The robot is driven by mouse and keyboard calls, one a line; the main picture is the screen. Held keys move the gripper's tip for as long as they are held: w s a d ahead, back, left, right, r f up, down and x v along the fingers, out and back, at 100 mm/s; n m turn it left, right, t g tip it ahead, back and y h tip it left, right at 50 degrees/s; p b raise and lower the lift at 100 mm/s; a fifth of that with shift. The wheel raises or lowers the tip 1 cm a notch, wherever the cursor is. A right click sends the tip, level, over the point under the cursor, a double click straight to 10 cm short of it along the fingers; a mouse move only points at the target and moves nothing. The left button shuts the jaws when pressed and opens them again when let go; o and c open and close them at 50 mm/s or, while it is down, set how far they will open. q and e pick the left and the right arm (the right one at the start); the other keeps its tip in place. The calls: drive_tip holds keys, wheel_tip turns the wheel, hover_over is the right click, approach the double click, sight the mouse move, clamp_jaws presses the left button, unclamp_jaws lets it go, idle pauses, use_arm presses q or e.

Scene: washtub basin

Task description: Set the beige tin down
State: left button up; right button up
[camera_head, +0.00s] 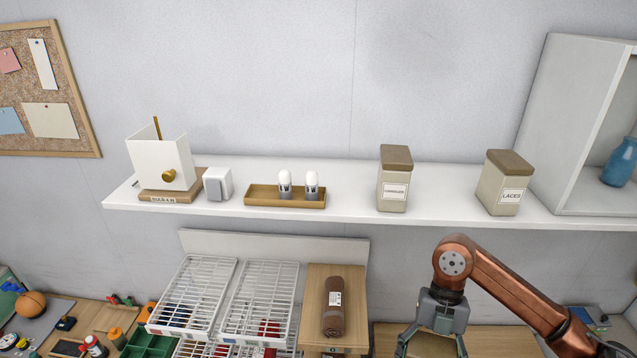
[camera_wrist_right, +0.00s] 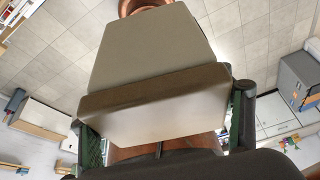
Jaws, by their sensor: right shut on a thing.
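My right gripper (camera_head: 432,345) points down at the bottom edge of the head view, below the wall shelf. It is shut on a beige tin with a brown lid; a part of the lid shows between the fingers, and the rest is cut off by the frame. In the right wrist view the tin (camera_wrist_right: 155,48) fills the middle, its lid nearest the camera, between the two fingers of the gripper (camera_wrist_right: 165,130). No label shows on the held tin. My left gripper is not in view.
The white shelf (camera_head: 350,207) carries two similar lidded tins, one (camera_head: 395,178) mid-shelf and one labelled LACES (camera_head: 504,182), with bare shelf between them. A wooden tray (camera_head: 285,203) with two bulbs stands left. White wire racks (camera_head: 258,300) and a rolled brown towel (camera_head: 332,307) lie below.

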drive_tip(key=a+f+m+t, duration=0.2)
drive_tip(key=a+m+t, duration=0.7)
drive_tip(key=a+m, duration=1.6)
drive_tip(key=w+d+m+h, duration=0.1)
drive_tip(key=w+d+m, duration=0.25)
drive_tip(key=d, duration=0.75)
drive_tip(key=w+d+m+h, duration=0.1)
drive_tip(key=w+d+m, duration=0.25)
drive_tip(key=d, duration=0.75)
wheel_tip(320, 180, down, 34)
drive_tip(key=s+b, duration=0.2)
drive_tip(key=b, duration=2.1)
